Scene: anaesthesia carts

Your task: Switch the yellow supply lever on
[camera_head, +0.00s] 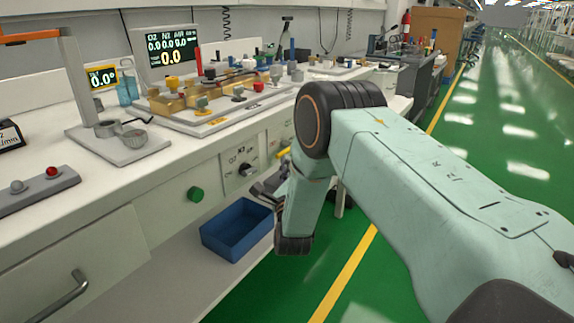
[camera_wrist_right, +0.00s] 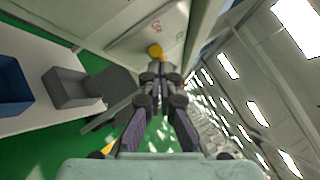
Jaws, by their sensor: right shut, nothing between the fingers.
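In the right wrist view the yellow lever (camera_wrist_right: 156,52) shows as a small rounded yellow piece on a pale panel (camera_wrist_right: 150,38), just beyond my fingertips. In the head view a small yellow piece (camera_head: 283,152) shows at the cart's front, beside my arm, which partly hides that area. My right gripper (camera_wrist_right: 160,72) is shut and empty, its fingertips close to the yellow lever. I cannot tell whether they touch. The lever's setting is hard to tell. In the head view the right gripper (camera_head: 266,185) is partly hidden behind my wrist. My left gripper is not in view.
A blue bin (camera_head: 237,229) stands on the lower shelf. Brass valve blocks and a display (camera_head: 171,50) are on top. Green floor is free at the right.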

